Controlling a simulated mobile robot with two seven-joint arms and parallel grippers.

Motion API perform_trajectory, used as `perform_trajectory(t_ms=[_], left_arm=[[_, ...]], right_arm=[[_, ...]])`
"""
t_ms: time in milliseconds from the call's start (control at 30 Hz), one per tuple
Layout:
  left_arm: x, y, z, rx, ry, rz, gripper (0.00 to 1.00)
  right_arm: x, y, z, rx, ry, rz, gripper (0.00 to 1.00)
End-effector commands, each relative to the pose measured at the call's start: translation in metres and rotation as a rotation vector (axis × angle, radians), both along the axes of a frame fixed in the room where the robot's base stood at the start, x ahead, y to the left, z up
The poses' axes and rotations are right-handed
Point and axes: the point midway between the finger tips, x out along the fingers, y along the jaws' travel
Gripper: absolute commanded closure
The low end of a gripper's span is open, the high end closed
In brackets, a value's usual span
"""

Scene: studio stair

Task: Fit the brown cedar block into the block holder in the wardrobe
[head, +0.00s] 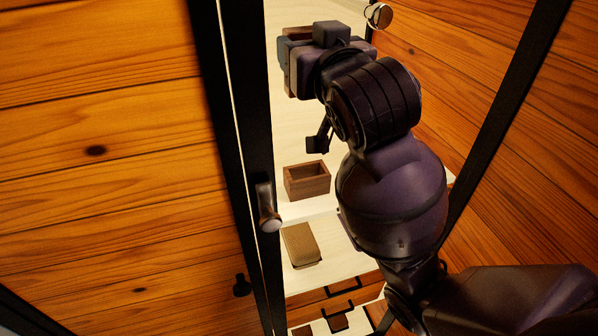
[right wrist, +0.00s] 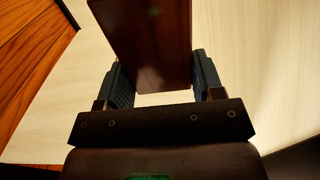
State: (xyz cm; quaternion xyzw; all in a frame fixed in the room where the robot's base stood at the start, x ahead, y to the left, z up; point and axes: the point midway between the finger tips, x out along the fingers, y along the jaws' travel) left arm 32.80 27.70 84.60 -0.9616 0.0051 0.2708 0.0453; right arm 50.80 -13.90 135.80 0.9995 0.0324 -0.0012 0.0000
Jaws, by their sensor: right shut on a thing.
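The brown cedar block (right wrist: 152,42) is between the two fingers of my right gripper (right wrist: 162,80) in the right wrist view, and the gripper is shut on it. In the head view my right gripper (head: 293,58) is high in the wardrobe, and only a small brown part of the block (head: 298,33) shows beside it. An open-topped brown wooden box (head: 307,189), which looks like the block holder, stands on a pale shelf below the gripper, apart from it. Its inside looks empty. My left gripper is not in view.
A tan, rounded box-like item (head: 300,243) lies on the pale surface below the holder. Drawers with dark handles (head: 341,284) are below. My right arm hides much of the right side.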

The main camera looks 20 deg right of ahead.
Motion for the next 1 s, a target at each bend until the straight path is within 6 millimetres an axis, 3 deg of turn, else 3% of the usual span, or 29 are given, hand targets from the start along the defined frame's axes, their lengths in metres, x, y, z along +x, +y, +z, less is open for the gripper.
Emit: perform_trajectory(t_ms=[267,433,800,1000], left_arm=[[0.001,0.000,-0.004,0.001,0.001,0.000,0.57],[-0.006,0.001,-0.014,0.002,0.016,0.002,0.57],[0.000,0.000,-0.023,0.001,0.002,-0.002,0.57],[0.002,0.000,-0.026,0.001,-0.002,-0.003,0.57]], right_arm=[[-0.001,-0.006,-0.031,-0.002,0.004,-0.033,0.63],[-0.001,-0.006,-0.069,-0.003,0.006,-0.033,0.63],[-0.001,-0.006,-0.146,-0.002,0.004,-0.032,0.63],[-0.001,-0.006,-0.166,-0.001,0.001,-0.031,0.63]])
